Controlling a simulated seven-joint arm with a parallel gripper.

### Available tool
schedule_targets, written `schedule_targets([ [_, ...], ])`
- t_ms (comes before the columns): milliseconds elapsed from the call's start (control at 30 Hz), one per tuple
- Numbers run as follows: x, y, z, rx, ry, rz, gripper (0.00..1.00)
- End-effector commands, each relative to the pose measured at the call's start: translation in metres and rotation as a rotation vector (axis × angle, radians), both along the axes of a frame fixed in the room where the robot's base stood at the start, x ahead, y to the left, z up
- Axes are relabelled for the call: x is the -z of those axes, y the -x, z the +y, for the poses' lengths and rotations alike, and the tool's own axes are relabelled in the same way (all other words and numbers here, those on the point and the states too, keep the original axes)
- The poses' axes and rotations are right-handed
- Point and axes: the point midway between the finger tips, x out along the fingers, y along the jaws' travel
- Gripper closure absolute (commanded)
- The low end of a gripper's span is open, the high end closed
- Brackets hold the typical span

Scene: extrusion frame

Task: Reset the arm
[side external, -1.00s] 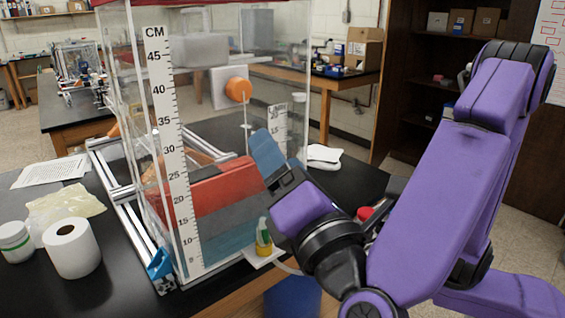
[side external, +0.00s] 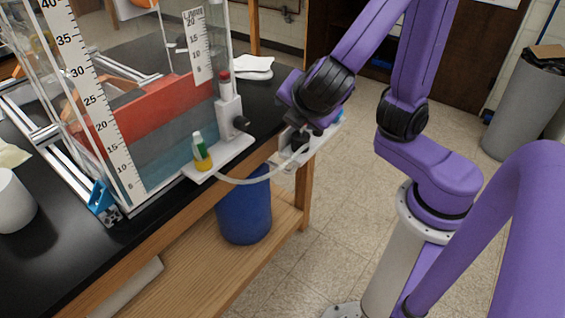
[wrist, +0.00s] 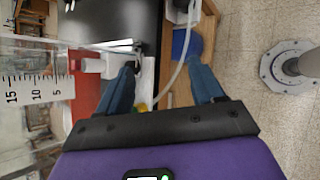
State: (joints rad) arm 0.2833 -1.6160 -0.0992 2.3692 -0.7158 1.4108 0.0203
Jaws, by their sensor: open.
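My gripper (wrist: 163,68) is open, and nothing shows between its two blue fingers in the wrist view. In the side external view its purple and black wrist end is beyond the bench's right edge, to the right of the clear tank (side external: 150,165), and its fingertips are mostly hidden. In the wrist view a clear hose (wrist: 175,75) passes below the space between the fingers. I cannot tell how far below it is. My arm is bent, with its links rising above the gripper.
A white valve block (side external: 229,110) and a small yellow-green bottle (side external: 201,155) stand by the tank on a white shelf. The hose (side external: 245,181) also shows in the side view. A blue bin (side external: 245,212) stands below. A grey trash can (side external: 522,110) is at right.

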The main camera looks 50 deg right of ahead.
Motion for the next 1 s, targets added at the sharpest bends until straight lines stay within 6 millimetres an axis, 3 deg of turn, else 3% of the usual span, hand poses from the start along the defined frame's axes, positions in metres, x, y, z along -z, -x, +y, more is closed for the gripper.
schedule_targets([
  [33, 0.011, 0.012, -0.013, 0.052, -0.068, 0.064, 0.33],
  [200, 0.041, 0.060, -0.033, 0.220, -0.319, 0.255, 0.33],
  [433, 0.054, 0.110, -0.030, 0.417, -0.625, 0.404, 0.33],
  [600, 0.055, 0.124, -0.025, 0.486, -0.731, 0.440, 0.33],
  [1000, 0.055, 0.125, -0.024, 0.493, -0.744, 0.445, 0.33],
])
